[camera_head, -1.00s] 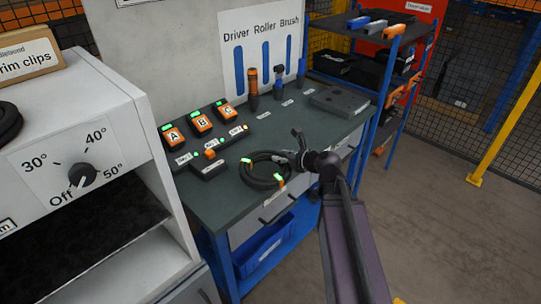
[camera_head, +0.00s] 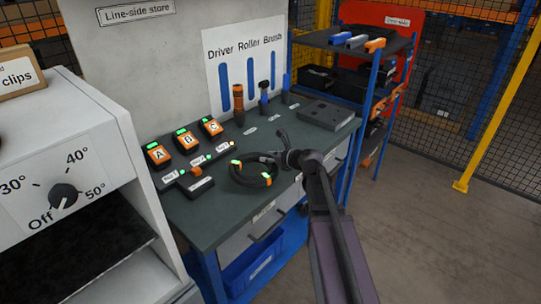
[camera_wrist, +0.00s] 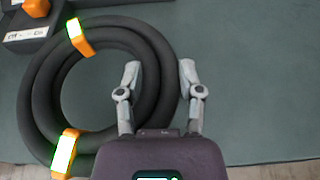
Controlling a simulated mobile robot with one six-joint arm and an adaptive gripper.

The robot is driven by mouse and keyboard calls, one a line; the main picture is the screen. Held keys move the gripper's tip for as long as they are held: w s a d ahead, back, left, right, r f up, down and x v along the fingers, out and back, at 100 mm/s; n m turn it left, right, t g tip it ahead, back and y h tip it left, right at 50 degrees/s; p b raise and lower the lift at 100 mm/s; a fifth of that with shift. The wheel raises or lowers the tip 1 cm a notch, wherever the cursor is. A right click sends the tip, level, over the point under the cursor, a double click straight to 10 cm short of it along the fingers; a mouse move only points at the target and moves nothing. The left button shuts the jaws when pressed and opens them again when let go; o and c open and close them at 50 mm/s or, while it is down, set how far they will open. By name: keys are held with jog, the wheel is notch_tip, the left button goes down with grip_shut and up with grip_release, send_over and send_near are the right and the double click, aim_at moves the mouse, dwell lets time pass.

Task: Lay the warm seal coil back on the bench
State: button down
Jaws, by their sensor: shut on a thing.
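The seal coil is a dark grey ring of thick tube (camera_head: 237,180) with two orange clips that glow green. It is at the front part of the dark green bench (camera_head: 215,222), right of the small control boxes. My gripper (camera_head: 277,158) is shut on the coil's right side. In the wrist view my gripper (camera_wrist: 158,78) has one finger inside the ring and one outside, around the tube. The coil (camera_wrist: 38,95) lies roughly flat there. I cannot tell whether it touches the bench top. The tube under my wrist is hidden.
Boxes A (camera_head: 158,154), B (camera_head: 187,140) and C (camera_head: 212,128) stand at the back left. A driver (camera_head: 238,104) and other tools stand behind, with a grey case (camera_head: 325,115) back right. A white cabinet with a dial (camera_head: 64,195) is at left.

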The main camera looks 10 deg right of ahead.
jog(key=w, duration=0.2)
jog(key=w+d, duration=0.1)
jog(key=w, duration=0.3)
jog(key=shift+d+f, duration=0.15)
jog(key=shift+f, duration=0.1)
jog(key=shift+w, duration=0.1)
jog(key=shift+w+d+f+b, duration=0.15)
jog(key=shift+w+b, duration=0.15)
jog(key=shift+w, duration=0.3)
notch_tip(320, 180, down, 3)
jog(key=b, duration=0.3)
jog(key=shift+f+b, duration=0.2)
jog(key=shift+b, duration=0.1)
jog(key=shift+c, duration=1.3)
grip_release()
jog(key=shift+r, duration=0.1)
